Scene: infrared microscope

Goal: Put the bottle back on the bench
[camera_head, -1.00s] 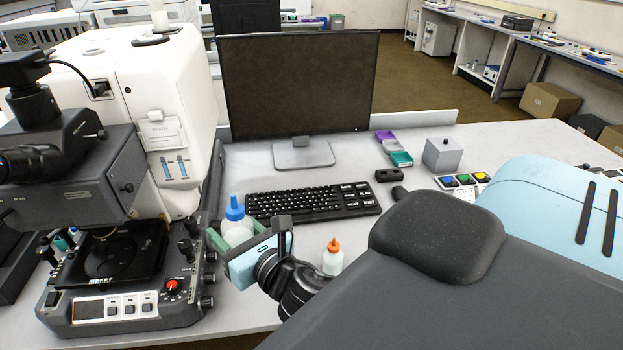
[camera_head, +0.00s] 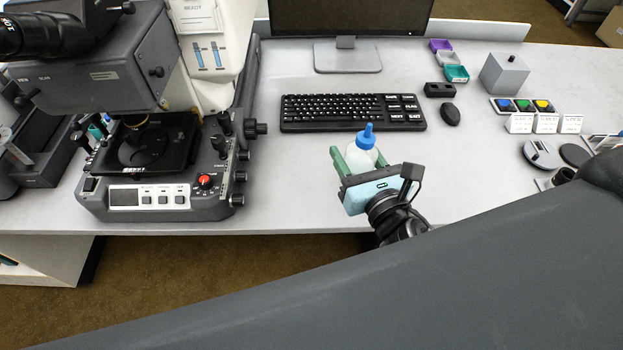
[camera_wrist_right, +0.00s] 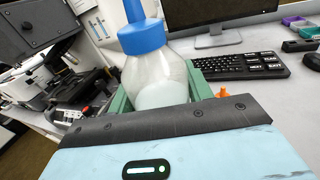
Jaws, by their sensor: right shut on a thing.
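The bottle (camera_head: 361,157) is whitish and translucent with a blue cap and nozzle. It is between the green fingers of my right gripper (camera_head: 358,163), near the front edge of the bench (camera_head: 290,185). The right gripper is shut on it. In the right wrist view the bottle (camera_wrist_right: 158,85) looks nearly upright, with pale contents low inside. Its base is hidden by the gripper, so I cannot tell whether it touches the bench. My left gripper is not in view.
A microscope (camera_head: 150,195) stands to the left, a keyboard (camera_head: 350,112) and monitor (camera_head: 345,50) behind the bottle. An orange-tipped item (camera_wrist_right: 223,93) shows beside the gripper in the wrist view. Coloured trays (camera_head: 457,74) and a mouse (camera_head: 450,114) lie right. Bench left of the gripper is clear.

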